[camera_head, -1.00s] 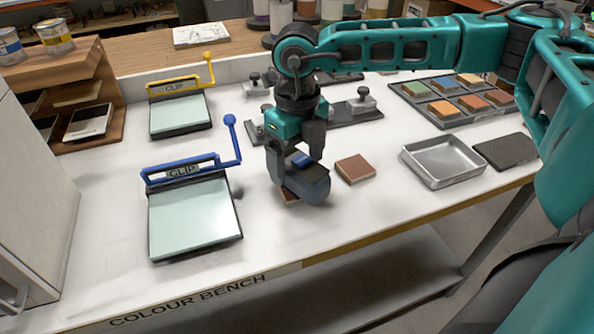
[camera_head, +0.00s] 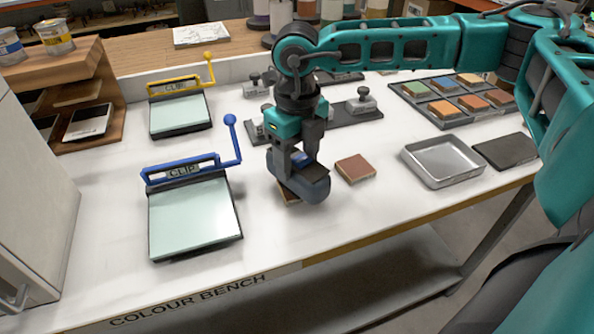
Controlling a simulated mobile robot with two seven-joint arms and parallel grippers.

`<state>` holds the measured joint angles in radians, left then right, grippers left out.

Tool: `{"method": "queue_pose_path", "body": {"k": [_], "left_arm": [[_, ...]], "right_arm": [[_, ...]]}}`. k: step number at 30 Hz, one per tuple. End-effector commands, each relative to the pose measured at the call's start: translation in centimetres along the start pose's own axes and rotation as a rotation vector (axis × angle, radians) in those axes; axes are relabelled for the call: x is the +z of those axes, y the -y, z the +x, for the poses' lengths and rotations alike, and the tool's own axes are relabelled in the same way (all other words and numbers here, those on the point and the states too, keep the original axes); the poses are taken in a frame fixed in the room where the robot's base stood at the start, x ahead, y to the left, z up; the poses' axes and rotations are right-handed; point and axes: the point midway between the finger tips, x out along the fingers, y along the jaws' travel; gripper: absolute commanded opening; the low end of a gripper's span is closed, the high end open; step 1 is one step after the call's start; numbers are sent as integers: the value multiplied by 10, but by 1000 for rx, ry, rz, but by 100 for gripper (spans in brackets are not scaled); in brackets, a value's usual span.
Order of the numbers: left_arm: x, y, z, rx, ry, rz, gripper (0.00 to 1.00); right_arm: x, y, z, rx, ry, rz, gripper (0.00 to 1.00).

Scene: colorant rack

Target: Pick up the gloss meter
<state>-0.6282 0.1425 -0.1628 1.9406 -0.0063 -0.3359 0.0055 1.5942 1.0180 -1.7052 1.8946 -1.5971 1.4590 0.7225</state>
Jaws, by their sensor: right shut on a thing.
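The gloss meter (camera_head: 312,190) is a dark grey-blue, rounded device with a blue patch on top, at the middle of the white bench. My right gripper (camera_head: 298,163) points down and is shut on it. The fingers partly hide its top. A small brown-edged tile (camera_head: 287,196) shows beneath its left side; I cannot tell whether the meter touches it. My left gripper is not in view.
A brown tile (camera_head: 355,168) lies just right of the meter. A metal tray (camera_head: 445,160) and dark pad (camera_head: 505,151) are farther right. Blue-clip (camera_head: 195,215) and yellow-clip (camera_head: 180,115) boards lie left. A colour-tile rack (camera_head: 440,122) is at back right.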

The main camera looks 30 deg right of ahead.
Motion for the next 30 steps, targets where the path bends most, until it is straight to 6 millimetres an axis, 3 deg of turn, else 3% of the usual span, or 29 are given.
{"method": "queue_pose_path", "body": {"k": [8,14,17,30], "left_arm": [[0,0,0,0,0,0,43],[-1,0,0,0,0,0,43],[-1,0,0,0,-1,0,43],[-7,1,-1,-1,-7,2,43]], "right_arm": [[1,0,-4,0,2,1,2],[1,0,-24,0,6,1,2],[1,0,-44,0,6,0,2],[1,0,-162,2,5,0,2]]}}
